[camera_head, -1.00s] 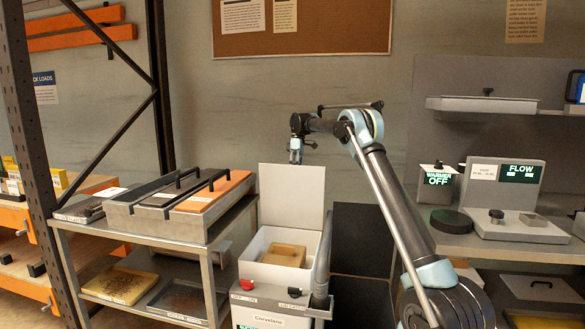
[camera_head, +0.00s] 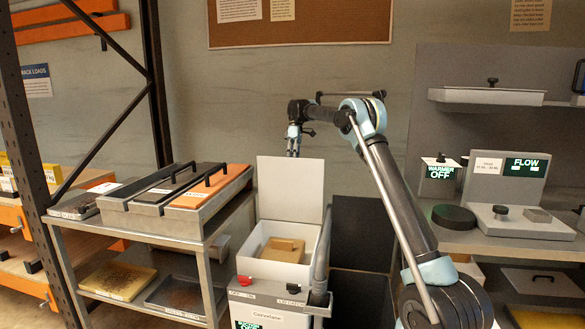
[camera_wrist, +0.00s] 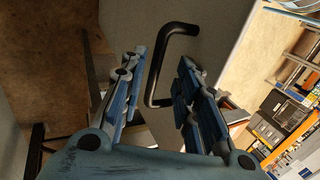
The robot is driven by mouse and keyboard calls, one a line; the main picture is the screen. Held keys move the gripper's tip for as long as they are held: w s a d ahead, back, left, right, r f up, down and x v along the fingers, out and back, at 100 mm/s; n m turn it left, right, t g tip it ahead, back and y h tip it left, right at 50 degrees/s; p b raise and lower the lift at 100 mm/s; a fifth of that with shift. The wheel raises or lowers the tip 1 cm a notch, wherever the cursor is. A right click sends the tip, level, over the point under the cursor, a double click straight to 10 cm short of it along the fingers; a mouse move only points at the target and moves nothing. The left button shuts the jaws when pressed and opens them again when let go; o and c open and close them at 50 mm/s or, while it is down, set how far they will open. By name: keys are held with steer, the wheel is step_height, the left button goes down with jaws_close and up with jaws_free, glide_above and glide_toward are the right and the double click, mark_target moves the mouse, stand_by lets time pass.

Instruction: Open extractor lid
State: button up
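The extractor is a white box (camera_head: 257,240) with its lid (camera_head: 290,188) standing upright at the back, so the box is open. A tan block (camera_head: 283,249) lies inside. My gripper (camera_head: 293,146) hangs just above the lid's top edge in the head view, and its tips seem to end at or behind that edge. In the wrist view my gripper (camera_wrist: 163,66) has its fingers spread apart. A black bar handle (camera_wrist: 181,29) on a grey-white panel (camera_wrist: 215,50), seemingly the lid's outer face, shows between and beyond the fingers. I see no clear grip on it.
A cart (camera_head: 135,236) with lidded trays stands left of the extractor. A shelf (camera_head: 480,243) with the warmer and flow devices is at right. A dark upright panel (camera_head: 360,232) stands just right of the extractor. The wall behind is bare below the corkboard (camera_head: 300,25).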

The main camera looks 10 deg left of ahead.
steer(key=v, duration=0.5)
steer(key=shift+w+r, duration=0.25)
